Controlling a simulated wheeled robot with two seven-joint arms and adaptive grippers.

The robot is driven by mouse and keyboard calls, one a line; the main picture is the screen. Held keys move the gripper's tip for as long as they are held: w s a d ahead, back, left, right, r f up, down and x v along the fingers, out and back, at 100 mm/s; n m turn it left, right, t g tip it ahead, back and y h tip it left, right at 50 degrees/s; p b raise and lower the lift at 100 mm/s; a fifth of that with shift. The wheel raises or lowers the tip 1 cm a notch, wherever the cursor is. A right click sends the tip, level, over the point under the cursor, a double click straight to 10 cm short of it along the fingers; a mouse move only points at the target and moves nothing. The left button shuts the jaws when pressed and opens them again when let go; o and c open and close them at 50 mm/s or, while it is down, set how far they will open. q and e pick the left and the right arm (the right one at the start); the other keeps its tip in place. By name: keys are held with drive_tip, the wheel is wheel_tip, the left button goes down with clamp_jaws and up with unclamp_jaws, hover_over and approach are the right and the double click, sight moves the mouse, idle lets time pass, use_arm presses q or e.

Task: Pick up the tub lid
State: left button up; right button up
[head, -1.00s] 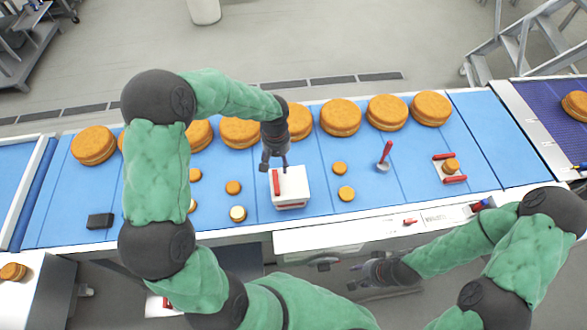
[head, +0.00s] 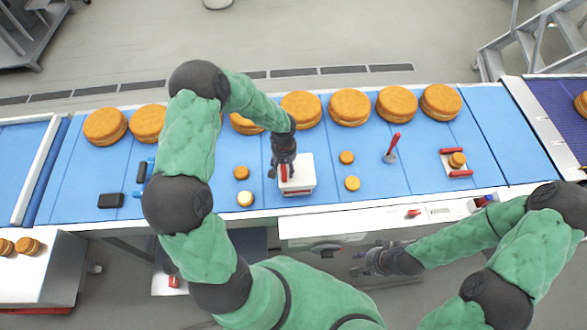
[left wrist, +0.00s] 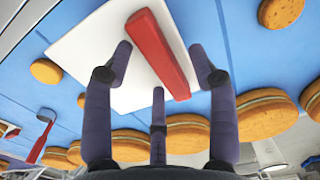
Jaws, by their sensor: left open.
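The white tub (head: 302,186) stands on the blue belt, and its white lid (head: 305,164) has a red bar handle (head: 284,173). My left gripper (head: 284,176) is over the handle's side of the lid. In the left wrist view the open fingers (left wrist: 165,68) are spread, with the red handle (left wrist: 158,55) lying slantwise between them and the white lid (left wrist: 88,45) behind. No finger clearly touches the handle. My right gripper (head: 366,263) is low in front of the belt, away from the tub, and its fingers are too small to read.
Large filled rounds (head: 349,107) line the belt's far side. Small rounds (head: 352,183) lie beside the tub. A red-handled tool (head: 391,150) stands to the right, near a small tray (head: 449,165) with red grips. A black block (head: 111,200) lies at left.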

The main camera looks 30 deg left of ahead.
use_arm(q)
drive_tip(key=shift+f, duration=0.1)
drive_tip(key=shift+c, duration=0.3)
clamp_jaws()
drive_tip(key=shift+r+b, duration=0.3)
drive_tip(key=shift+r, duration=0.45)
drive_tip(key=s+d+r, duration=0.4)
drive_tip(key=s+r, duration=0.1)
drive_tip(key=r, duration=0.3)
drive_tip(key=s+d+r, duration=0.4)
drive_tip(key=s+r, duration=0.2)
drive_tip(key=r, duration=0.2)
drive_tip(key=shift+d+r, duration=0.3)
drive_tip(key=shift+d, duration=0.05)
